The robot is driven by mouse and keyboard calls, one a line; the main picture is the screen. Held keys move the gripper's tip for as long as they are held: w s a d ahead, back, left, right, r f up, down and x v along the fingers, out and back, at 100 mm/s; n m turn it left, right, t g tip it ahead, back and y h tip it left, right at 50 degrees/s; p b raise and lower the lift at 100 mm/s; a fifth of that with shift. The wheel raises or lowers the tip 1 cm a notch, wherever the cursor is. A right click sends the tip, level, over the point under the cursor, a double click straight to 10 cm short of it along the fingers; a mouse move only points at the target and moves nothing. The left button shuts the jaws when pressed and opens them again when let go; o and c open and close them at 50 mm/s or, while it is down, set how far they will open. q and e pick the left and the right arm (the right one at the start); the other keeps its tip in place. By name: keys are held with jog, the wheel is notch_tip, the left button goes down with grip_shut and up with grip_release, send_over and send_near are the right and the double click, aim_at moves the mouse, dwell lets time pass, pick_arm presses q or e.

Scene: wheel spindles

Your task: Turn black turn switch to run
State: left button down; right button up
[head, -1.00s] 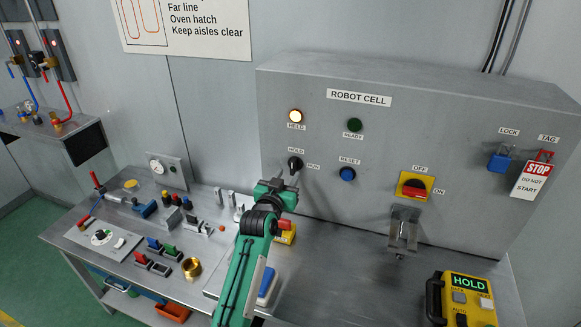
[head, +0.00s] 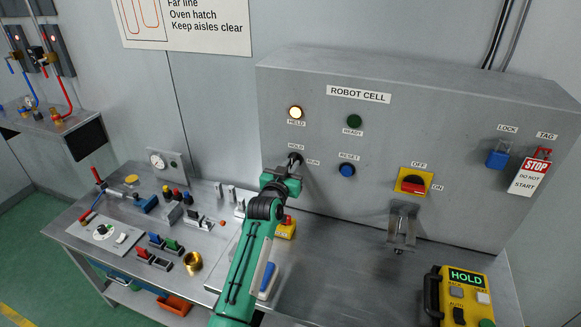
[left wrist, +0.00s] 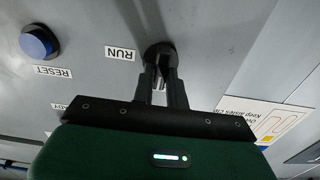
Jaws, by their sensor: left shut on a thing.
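The black turn switch (head: 295,159) sits on the grey ROBOT CELL panel between the HOLD and RUN labels, mostly covered by my left gripper in the head view. In the left wrist view the black switch (left wrist: 161,55) is between the fingertips, with the RUN label (left wrist: 120,54) beside it. My left gripper (head: 292,165) is at the panel, its fingers shut on the switch knob; it also shows in the left wrist view (left wrist: 160,75). The knob's exact angle is hidden by the fingers. My right gripper is not in view.
The HELD lamp (head: 296,112) is lit and the READY lamp (head: 354,121) is dark. The blue RESET button (head: 347,170) is close to the right of the switch. A red-yellow OFF/ON switch (head: 413,184) is farther right. The bench (head: 330,285) below has clear room.

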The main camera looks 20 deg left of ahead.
pick_arm(q)
jog(key=shift+m, duration=0.5)
jog(key=m, duration=0.2)
jog(key=shift+m, duration=0.4)
jog(key=m, duration=1.4)
jog(key=shift+d+f, duration=0.25)
